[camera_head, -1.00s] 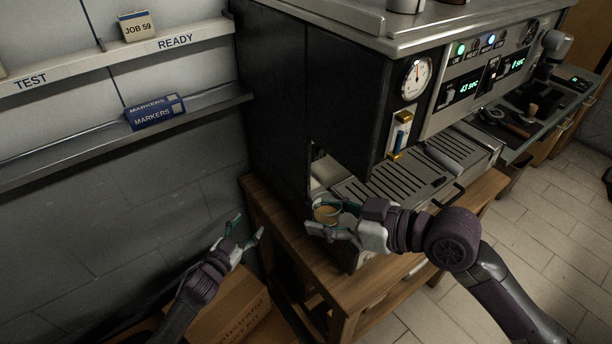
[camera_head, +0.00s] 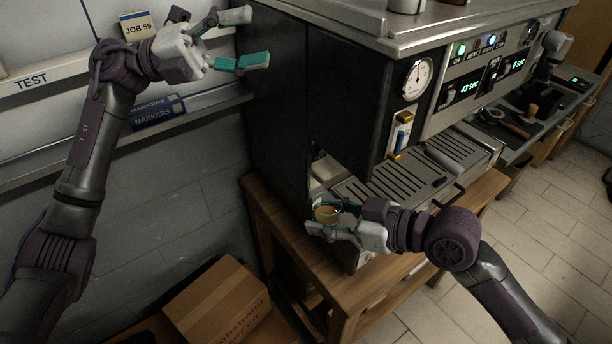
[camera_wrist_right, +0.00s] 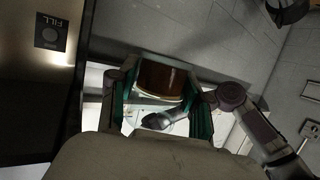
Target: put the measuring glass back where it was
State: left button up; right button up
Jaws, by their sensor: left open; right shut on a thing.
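The measuring glass (camera_head: 327,214) holds brown liquid. My right gripper (camera_head: 316,213) is shut on it at the lower left corner of the coffee machine, beside the drip tray. In the right wrist view the glass (camera_wrist_right: 160,82) sits between the green finger pads, with its brown contents showing; its lower part is partly hidden. My left gripper (camera_head: 258,38) is open and empty, raised in front of the wall shelves at the upper left edge of the machine.
The machine's dark side panel (camera_head: 315,110) and slatted drip tray (camera_head: 395,185) are close to my right gripper. Wall shelves carry a JOB 59 card (camera_head: 137,25) and a blue markers box (camera_head: 155,113). A cardboard box (camera_head: 222,305) lies low beside the wooden stand (camera_head: 262,205).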

aim_at(331, 206)
jog(key=shift+d, duration=0.1)
pick_arm(q)
jog(key=s+d+f+m+y, duration=0.4)
jog(key=s+d+f+y, duration=0.7)
jog(key=s+y, duration=0.1)
pick_arm(e)
jog(key=shift+s, duration=0.1)
pick_arm(q)
jog(key=w+f+t+y, duration=0.1)
jog(key=f+t, duration=0.1)
jog(key=f, duration=0.2)
jog(key=w+d+f+t+y, duration=0.1)
jog(key=f, duration=0.3)
jog(key=w+f+t+y, duration=0.1)
jog(key=f+t+y, duration=0.1)
jog(key=f, duration=0.3)
jog(key=shift+w+d+f+t, duration=0.1)
jog(key=shift+w+d+t, duration=0.2)
jog(key=shift+w+d, duration=0.1)
